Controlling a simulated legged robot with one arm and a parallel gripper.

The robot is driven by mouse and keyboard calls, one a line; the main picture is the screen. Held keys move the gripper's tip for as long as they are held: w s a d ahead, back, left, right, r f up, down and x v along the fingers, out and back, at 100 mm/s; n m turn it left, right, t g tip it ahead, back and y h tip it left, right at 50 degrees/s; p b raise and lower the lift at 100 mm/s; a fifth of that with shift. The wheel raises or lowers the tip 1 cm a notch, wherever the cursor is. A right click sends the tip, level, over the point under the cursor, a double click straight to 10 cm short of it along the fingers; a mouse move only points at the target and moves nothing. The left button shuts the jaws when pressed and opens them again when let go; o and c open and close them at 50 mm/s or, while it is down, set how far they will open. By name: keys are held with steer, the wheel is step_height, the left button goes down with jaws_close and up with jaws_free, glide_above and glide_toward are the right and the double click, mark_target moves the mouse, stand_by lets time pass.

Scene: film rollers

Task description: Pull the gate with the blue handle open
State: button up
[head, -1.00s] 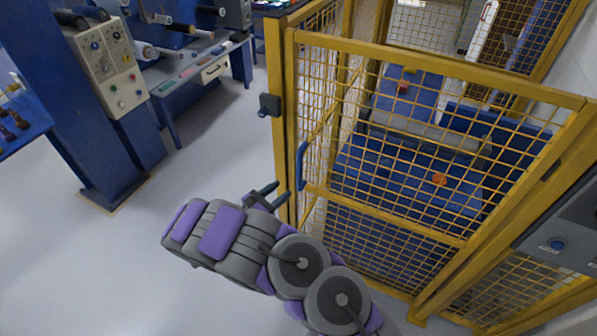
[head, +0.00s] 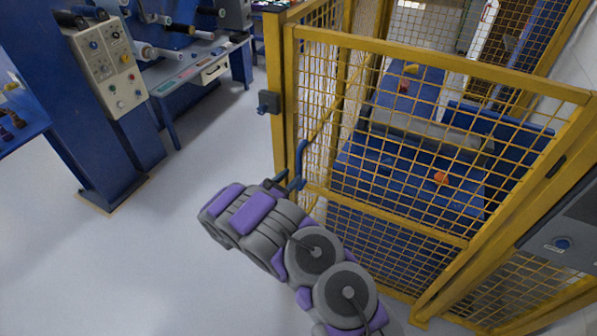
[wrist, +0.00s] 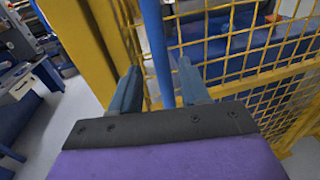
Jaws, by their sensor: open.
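The yellow mesh gate (head: 435,62) stands in its yellow frame and looks closed. Its blue handle (head: 300,164) is a vertical bar on the gate's left edge. In the wrist view the blue handle (wrist: 157,50) runs upright between the two fingers. My gripper (head: 282,182) is at the handle's lower part. In the wrist view my gripper (wrist: 160,90) is open, with one finger on each side of the handle and gaps visible.
A yellow post (head: 279,120) with a small dark latch box (head: 268,102) stands left of the gate. Blue machinery (head: 410,178) is behind the mesh. A grey control box (head: 570,240) is at right. The floor (head: 110,260) at left is clear.

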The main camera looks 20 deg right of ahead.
mark_target(299, 169)
steer(key=x, duration=0.5)
steer(key=shift+w+d+b, duration=0.2)
steer(key=shift+d+b, duration=0.05)
steer(key=shift+b, duration=0.1)
steer(key=shift+c, duration=0.2)
jaws_close()
